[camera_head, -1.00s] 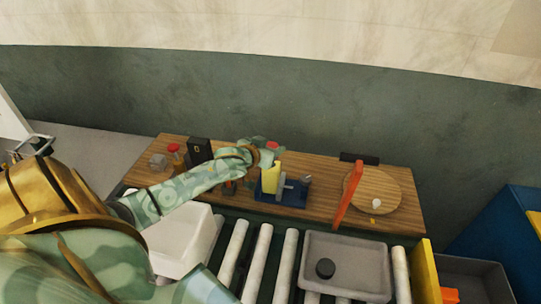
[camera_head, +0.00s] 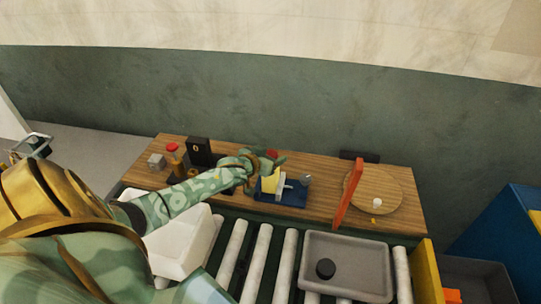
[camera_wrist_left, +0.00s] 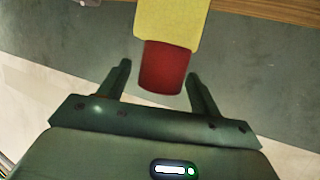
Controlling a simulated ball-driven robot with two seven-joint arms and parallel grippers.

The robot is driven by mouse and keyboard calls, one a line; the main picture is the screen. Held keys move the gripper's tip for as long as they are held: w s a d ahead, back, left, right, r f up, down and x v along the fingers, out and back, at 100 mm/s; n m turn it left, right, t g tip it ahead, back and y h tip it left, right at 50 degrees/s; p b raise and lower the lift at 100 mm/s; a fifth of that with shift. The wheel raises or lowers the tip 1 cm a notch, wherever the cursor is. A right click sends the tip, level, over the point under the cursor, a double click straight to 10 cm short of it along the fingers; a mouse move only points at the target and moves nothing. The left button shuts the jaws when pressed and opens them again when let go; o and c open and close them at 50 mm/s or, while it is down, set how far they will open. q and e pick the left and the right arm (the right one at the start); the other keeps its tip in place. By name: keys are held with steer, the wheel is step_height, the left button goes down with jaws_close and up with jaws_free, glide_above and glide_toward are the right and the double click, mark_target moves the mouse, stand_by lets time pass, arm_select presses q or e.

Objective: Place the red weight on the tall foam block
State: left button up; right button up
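The red weight (camera_wrist_left: 166,68) is in front of my left gripper (camera_wrist_left: 158,78) in the left wrist view. In the head view the weight (camera_head: 272,154) shows just behind my left gripper (camera_head: 270,164). The yellow block (camera_head: 270,184) stands in a blue press base (camera_head: 283,197), its upper part hidden by the gripper. My right gripper is not in view.
A black box (camera_head: 199,151), a red-topped item (camera_head: 172,148) and a grey cube (camera_head: 157,161) stand left on the wooden table (camera_head: 320,172). An upright orange-red bar (camera_head: 347,196) and a round board (camera_head: 385,185) are right. Rollers with a grey tray (camera_head: 376,284) lie in front.

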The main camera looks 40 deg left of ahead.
arm_select(q)
steer(key=shift+r, duration=0.15)
steer(key=p+v, duration=0.2)
steer(key=v, duration=1)
